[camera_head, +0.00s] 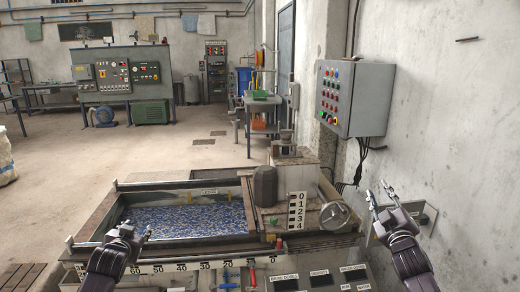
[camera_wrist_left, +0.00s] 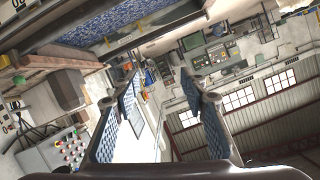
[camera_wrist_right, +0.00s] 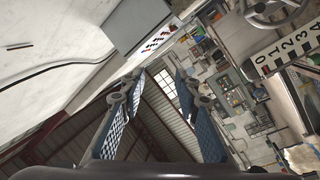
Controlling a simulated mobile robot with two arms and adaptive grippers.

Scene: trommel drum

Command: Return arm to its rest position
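My left gripper (camera_head: 136,232) is above the front left part of the machine, near its front edge. In the left wrist view its two blue-padded fingers stand apart with nothing between them (camera_wrist_left: 158,82). My right gripper (camera_head: 378,190) is raised at the right, beside the machine's handwheel and in front of the wall. In the right wrist view its fingers are also apart and empty (camera_wrist_right: 160,80). Both grippers point up and away from the machine, and neither visibly touches anything.
The machine has a trough (camera_head: 185,219) of blue-grey granules, a handwheel (camera_head: 335,215) and a number scale (camera_head: 297,210). Small red and blue handles (camera_head: 252,277) are on its front. A grey control box (camera_head: 352,98) hangs on the right wall.

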